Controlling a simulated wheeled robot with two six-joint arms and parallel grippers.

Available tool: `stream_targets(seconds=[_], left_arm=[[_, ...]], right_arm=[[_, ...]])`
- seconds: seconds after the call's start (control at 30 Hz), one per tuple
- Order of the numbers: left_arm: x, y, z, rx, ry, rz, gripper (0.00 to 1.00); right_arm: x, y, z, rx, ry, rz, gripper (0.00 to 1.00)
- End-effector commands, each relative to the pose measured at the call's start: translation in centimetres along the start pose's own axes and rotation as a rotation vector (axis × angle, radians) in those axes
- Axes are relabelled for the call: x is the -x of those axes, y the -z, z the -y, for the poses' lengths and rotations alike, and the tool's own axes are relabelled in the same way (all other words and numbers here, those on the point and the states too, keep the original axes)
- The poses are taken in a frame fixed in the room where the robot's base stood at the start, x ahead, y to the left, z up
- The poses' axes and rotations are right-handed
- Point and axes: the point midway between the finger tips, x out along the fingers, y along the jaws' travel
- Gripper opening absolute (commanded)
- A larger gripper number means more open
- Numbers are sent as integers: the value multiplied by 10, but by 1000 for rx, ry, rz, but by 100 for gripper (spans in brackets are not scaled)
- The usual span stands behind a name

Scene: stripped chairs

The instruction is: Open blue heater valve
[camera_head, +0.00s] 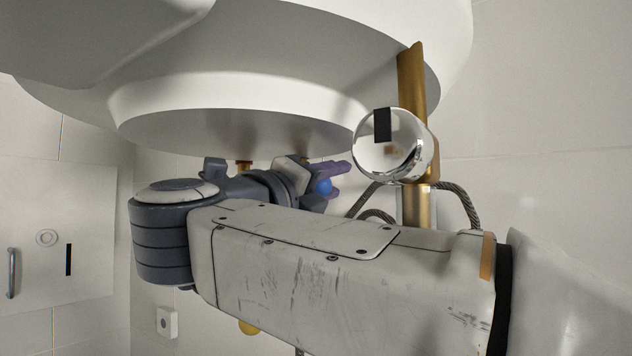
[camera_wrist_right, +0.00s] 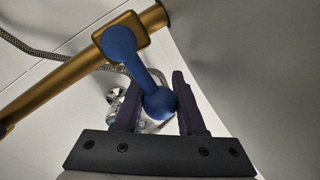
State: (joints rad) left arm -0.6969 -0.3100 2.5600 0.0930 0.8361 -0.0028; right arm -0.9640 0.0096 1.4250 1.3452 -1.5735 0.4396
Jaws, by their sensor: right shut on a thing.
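The blue valve handle (camera_wrist_right: 148,80) is a short lever with rounded ends, mounted on a brass pipe (camera_wrist_right: 60,78) in the right wrist view. Its near ball end sits between the two dark purple fingers of my right gripper (camera_wrist_right: 157,92), which is shut on it. In the head view my right gripper (camera_head: 326,181) is under the white heater (camera_head: 240,105), with a bit of the blue handle (camera_head: 323,187) showing between its fingers. My wrist and forearm hide most of the valve there. My left gripper is in neither view.
A vertical brass pipe (camera_head: 413,85) with a shiny chrome round fitting (camera_head: 388,150) stands just right of my gripper. Braided hoses (camera_head: 458,197) curve near it. A white wall panel with a handle (camera_head: 12,273) is at left. A small white wall box (camera_head: 167,322) sits low.

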Motion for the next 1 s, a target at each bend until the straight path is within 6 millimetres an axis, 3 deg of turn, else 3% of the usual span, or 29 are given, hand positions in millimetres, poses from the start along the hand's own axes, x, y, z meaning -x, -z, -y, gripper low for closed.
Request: stream_targets(seconds=[0.63,1.0], left_arm=[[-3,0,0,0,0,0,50],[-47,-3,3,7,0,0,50]], right_arm=[[1,1,-2,-7,0,-1,0],[5,10,-16,-174,19,-33,0]])
